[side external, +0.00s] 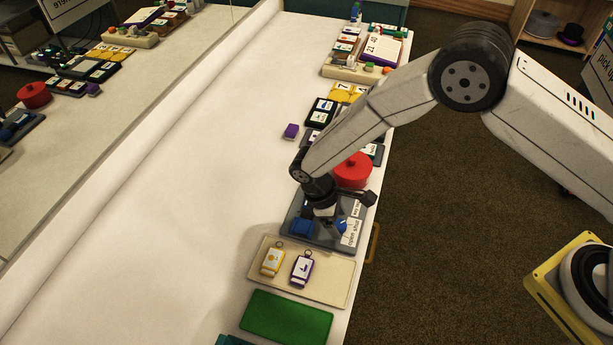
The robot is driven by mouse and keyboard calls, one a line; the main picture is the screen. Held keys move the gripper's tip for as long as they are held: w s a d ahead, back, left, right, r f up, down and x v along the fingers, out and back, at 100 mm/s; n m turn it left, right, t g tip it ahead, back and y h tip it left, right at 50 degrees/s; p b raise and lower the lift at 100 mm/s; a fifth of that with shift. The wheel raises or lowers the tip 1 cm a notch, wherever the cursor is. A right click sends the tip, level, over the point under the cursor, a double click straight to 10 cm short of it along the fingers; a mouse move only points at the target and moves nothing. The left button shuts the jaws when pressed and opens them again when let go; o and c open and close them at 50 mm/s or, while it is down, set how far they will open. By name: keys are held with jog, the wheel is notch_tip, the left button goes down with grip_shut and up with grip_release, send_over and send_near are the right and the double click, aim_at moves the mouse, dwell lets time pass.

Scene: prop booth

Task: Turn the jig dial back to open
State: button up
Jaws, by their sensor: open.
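The jig (294,241) is a dark grey plate at the table's right edge, with a blue block (302,228) on it. White labels (351,233) on its right side read "open" and "shut". A small blue part (341,222) beside the labels looks like the dial, but my gripper partly covers it, so its setting cannot be made out. My gripper (328,229) points down over the jig, between the blue block and the labels. Its jaws are open and low, close to the dial; I cannot tell whether they touch it.
A red round pot (352,172) stands just behind the jig. In front lie a beige board (325,283) with two tags and a green mat (286,317). A small purple block (291,131) sits farther back. The table's left side is bare; a mirror runs along it.

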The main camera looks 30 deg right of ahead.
jog(key=shift+s+d+f, duration=0.1)
jog(key=shift+f, duration=0.2)
grip_shut()
